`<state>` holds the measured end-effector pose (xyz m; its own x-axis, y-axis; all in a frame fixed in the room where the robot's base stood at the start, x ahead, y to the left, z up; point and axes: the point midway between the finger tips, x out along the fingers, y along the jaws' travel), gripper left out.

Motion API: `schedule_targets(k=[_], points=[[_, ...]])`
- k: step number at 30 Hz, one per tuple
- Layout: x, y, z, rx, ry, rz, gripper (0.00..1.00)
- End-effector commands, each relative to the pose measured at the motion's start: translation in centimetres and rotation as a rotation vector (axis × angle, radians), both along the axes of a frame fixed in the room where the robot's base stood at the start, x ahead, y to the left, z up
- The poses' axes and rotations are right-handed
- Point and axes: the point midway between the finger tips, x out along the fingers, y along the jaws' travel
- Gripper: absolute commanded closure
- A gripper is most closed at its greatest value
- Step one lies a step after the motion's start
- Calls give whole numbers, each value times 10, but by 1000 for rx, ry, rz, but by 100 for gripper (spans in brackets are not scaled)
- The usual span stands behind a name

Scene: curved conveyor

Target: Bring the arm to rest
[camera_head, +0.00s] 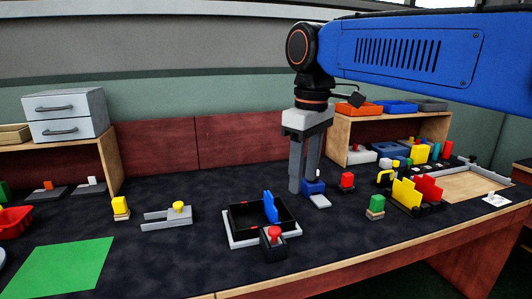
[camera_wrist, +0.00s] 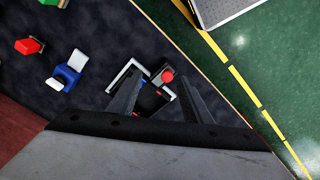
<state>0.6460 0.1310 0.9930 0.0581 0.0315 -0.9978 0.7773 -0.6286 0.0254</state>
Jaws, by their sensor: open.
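My gripper (camera_head: 303,184) hangs from my blue arm above the dark table, fingers pointing down, apart and empty. In the wrist view its two fingers (camera_wrist: 157,78) spread with a gap between them. A black tray with a white base (camera_head: 232,241) and an upright blue piece (camera_head: 270,207) stands left of the gripper in the head view. A black block with a red button (camera_head: 274,234) is at its front. A blue and grey piece (camera_head: 319,200) sits just beside the fingertips in the picture; contact cannot be told.
A green mat (camera_head: 66,264) lies front left, with a red bin (camera_head: 14,220) beyond it. Yellow and red plates (camera_head: 406,193) stand at right, near a wooden tray (camera_head: 462,186). A green-topped block (camera_head: 376,206) is near the front edge. Shelves flank the back.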

Motion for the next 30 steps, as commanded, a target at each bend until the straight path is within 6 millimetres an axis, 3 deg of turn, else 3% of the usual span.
schedule_targets(k=[1, 6, 15, 24, 30], points=[[-8, -19, -9, 10, -15, -50, 55], [-30, -68, -43, 44, -72, -216, 55], [-81, -139, -115, 102, -174, -506, 55], [-135, -187, -196, 156, -274, -769, 55], [-153, -200, -226, 176, -312, -859, 55]])
